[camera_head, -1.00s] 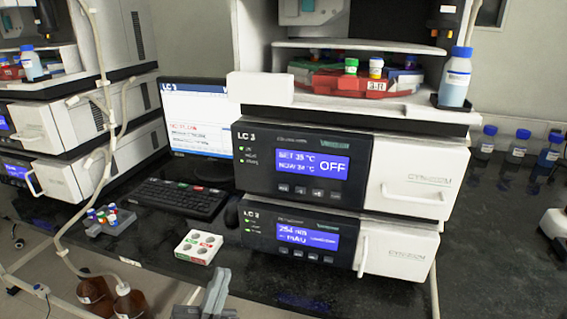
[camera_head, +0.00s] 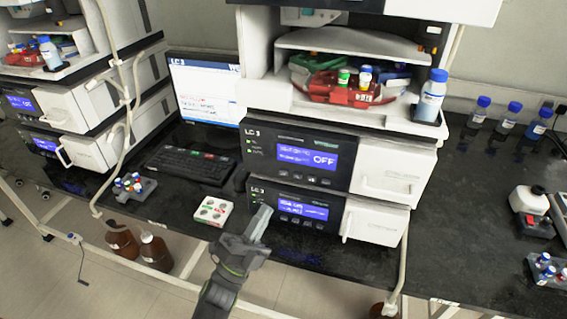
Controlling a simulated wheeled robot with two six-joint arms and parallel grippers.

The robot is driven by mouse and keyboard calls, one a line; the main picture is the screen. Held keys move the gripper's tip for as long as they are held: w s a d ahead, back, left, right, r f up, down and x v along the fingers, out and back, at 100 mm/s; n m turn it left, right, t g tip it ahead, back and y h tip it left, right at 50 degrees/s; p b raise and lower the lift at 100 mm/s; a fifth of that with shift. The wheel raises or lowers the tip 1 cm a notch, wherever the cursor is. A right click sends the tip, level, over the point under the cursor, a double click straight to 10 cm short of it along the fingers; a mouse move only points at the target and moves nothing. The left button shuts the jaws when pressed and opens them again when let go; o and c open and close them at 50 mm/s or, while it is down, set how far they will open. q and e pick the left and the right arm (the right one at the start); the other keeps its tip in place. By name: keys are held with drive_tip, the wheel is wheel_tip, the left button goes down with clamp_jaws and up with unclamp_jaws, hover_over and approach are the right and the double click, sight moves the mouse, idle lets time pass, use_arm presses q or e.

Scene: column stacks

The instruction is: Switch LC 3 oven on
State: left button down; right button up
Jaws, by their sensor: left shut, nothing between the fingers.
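The LC 3 oven (camera_head: 300,160) is the upper black-fronted module of the middle stack. Its blue display (camera_head: 308,157) reads OFF, and a row of small buttons (camera_head: 311,179) sits below it. A white door with a handle (camera_head: 394,172) is on its right. My left gripper (camera_head: 263,211) is shut and empty. It points up and right, in front of the lower left part of the lower module (camera_head: 322,208), below the oven's buttons. I cannot tell whether it touches that module. My right gripper is not in view.
A keyboard (camera_head: 192,165) and a monitor (camera_head: 206,91) stand left of the stack. A blue-capped bottle (camera_head: 431,97) stands on the stack's upper right. The black bench right of the stack has free room.

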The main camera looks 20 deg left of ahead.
sight(284, 173)
use_arm(q)
drive_tip(key=shift+w, duration=0.1)
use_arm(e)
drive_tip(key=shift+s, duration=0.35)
